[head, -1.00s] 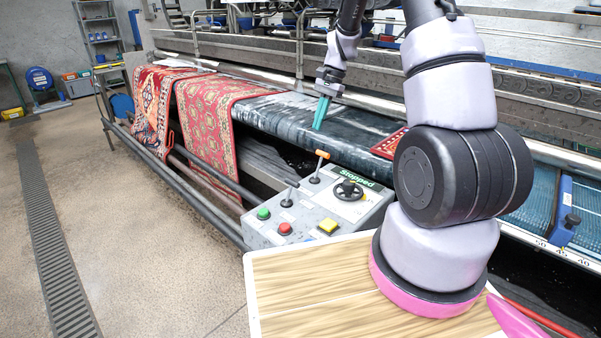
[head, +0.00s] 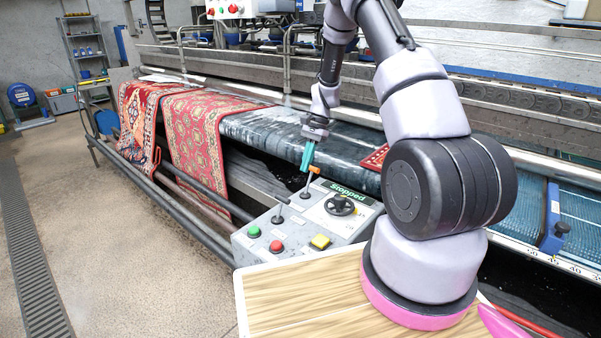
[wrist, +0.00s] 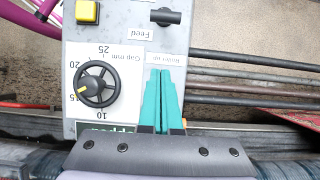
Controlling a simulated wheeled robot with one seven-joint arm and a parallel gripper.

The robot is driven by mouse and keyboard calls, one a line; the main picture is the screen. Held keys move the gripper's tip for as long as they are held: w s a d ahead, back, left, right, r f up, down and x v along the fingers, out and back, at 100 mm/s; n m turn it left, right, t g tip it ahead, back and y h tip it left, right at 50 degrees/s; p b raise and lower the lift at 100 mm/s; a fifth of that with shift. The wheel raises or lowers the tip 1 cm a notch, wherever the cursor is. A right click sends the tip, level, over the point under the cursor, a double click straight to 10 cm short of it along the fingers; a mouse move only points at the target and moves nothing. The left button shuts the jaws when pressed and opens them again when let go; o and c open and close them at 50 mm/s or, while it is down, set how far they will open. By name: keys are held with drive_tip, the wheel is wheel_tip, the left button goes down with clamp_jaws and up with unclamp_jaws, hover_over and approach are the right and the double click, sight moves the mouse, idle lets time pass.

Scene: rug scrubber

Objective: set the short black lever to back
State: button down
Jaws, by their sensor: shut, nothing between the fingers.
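The short black lever (head: 280,207) stands on the grey control box (head: 246,243), behind the green and red buttons. In the wrist view its dark handle (wrist: 165,17) shows beside the "Feed" label, near the top of the picture. My gripper (head: 306,168) has teal fingers, shut and empty. It hangs at the orange-handled lever (head: 314,170), to the right of and beyond the black lever. In the wrist view the fingertips (wrist: 160,72) point toward the black lever, apart from it. The fingers cover most of the orange handle there; I cannot tell whether they touch it.
A black handwheel (head: 340,205), a yellow button (head: 320,242), a green button (head: 254,232) and a red button (head: 276,246) sit on the same box. A "Stopped" display (head: 348,191) is at its back edge. Red rugs (head: 200,135) hang over the machine behind.

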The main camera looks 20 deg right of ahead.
sight(280, 208)
drive_tip(key=x, duration=0.8)
drive_tip(key=shift+s+a+f, duration=0.15)
drive_tip(key=shift+a+f, duration=0.1)
drive_tip(key=shift+f, duration=0.05)
drive_tip(key=shift+s+a+r, duration=0.25)
drive_tip(key=shift+s+a, duration=0.1)
drive_tip(key=shift+a, duration=0.15)
drive_tip(key=shift+s+a+r, duration=0.2)
drive_tip(key=shift+s+a, duration=0.15)
drive_tip(key=shift+a, duration=0.2)
drive_tip(key=shift+s+a, duration=0.3)
drive_tip(key=shift+a, duration=0.1)
drive_tip(key=shift+a+r, duration=0.1)
drive_tip(key=shift+s+a+r+h, duration=0.1)
drive_tip(key=shift+s+r+h, duration=0.05)
drive_tip(key=shift+h, duration=0.15)
